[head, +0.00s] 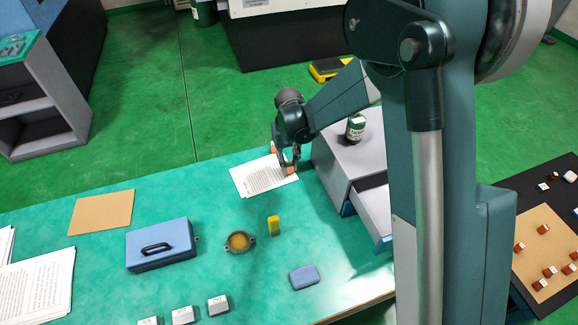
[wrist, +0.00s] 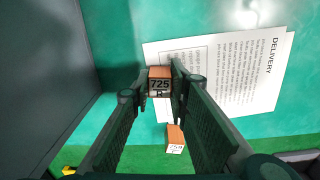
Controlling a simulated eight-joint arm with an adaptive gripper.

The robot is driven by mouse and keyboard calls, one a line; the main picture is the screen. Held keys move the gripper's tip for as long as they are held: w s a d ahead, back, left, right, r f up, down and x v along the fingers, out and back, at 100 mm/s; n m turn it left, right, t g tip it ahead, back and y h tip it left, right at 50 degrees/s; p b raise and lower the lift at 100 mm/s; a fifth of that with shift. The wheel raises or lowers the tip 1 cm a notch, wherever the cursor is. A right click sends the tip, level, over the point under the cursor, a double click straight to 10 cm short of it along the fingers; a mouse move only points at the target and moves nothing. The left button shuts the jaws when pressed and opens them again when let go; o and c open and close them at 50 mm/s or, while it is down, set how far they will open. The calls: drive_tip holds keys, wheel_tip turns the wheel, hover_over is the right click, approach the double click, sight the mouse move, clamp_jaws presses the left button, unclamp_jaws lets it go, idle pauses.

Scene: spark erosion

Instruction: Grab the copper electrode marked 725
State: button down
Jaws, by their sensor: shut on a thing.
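The copper electrode marked 725 (wrist: 159,86) is between the fingertips of my gripper (wrist: 160,88) in the wrist view, its label facing the camera. My gripper is shut on it. In the head view my gripper (head: 287,163) is low over the printed sheet at the table's back edge, left of the grey drawer cabinet. A second copper block (wrist: 175,139) with a white label shows below the held one in the wrist view; its marking is too small to read.
The delivery sheet (head: 262,178) lies under my gripper. The grey drawer cabinet (head: 345,165), one drawer open, stands close on the right with a dark green jar (head: 355,128) on top.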

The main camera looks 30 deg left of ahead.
sight(289, 164)
wheel_tip(289, 164, up, 10)
drive_tip(key=shift+f+p, duration=0.1)
drive_tip(key=shift+p, duration=0.55)
